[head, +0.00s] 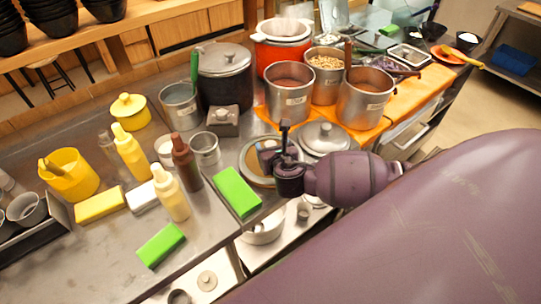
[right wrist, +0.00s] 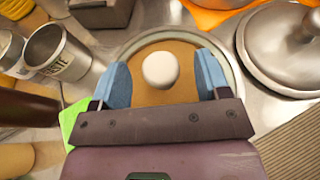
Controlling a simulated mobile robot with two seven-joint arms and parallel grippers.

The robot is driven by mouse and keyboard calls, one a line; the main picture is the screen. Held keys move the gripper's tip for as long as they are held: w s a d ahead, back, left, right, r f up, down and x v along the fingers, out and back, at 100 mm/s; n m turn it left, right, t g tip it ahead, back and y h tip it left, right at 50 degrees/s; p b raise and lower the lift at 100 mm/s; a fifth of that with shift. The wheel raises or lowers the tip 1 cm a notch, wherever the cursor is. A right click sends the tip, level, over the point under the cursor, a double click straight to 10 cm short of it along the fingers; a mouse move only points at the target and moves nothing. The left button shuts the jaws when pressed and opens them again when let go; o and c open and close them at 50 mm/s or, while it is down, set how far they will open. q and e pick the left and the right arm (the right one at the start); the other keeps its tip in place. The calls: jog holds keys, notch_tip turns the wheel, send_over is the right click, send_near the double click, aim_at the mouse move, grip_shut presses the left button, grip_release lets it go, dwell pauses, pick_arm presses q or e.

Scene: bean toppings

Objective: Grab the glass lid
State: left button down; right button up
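The glass lid (right wrist: 160,42) lies flat on the metal counter, with a metal rim, brownish see-through glass and a round white knob (right wrist: 160,69). In the head view, part of the lid (head: 250,174) shows beneath my right gripper (head: 269,153), which hides its knob. My right gripper (right wrist: 162,76) is open, its two blue-padded fingers on either side of the knob. Gaps show between the knob and both pads. How high the fingers are above the glass is hard to tell. My left gripper is not in view.
A metal lid (head: 324,137) lies close to the right of the glass lid. A green block (head: 237,192), a metal cup (head: 205,149) and a brown bottle (head: 186,163) stand to the left. A grey box (head: 223,122) and steel pots (head: 290,92) are behind.

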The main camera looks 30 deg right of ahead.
grip_shut()
dwell(0.3)
